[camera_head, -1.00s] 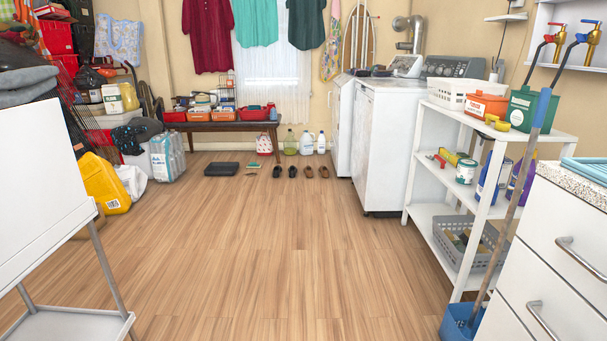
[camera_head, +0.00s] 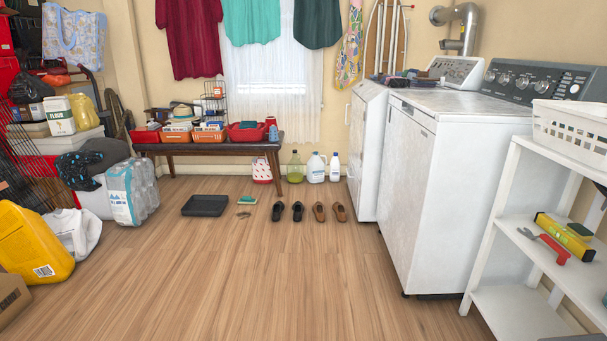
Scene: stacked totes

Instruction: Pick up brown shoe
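Two brown shoes stand side by side on the wood floor at the far end of the room, one on the left (camera_head: 319,211) and one on the right (camera_head: 340,212). They are at the right end of a short row, with a pair of black shoes (camera_head: 287,212) just to their left. The white washer stands to the right of the row. Neither of my grippers is in the head view.
A black tray (camera_head: 205,205) lies left of the shoes. A wooden bench (camera_head: 205,147) with bins and several jugs (camera_head: 316,167) are behind. White washing machines (camera_head: 418,165) and a white shelf (camera_head: 525,255) line the right. A yellow container (camera_head: 33,240) is at left. The middle floor is clear.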

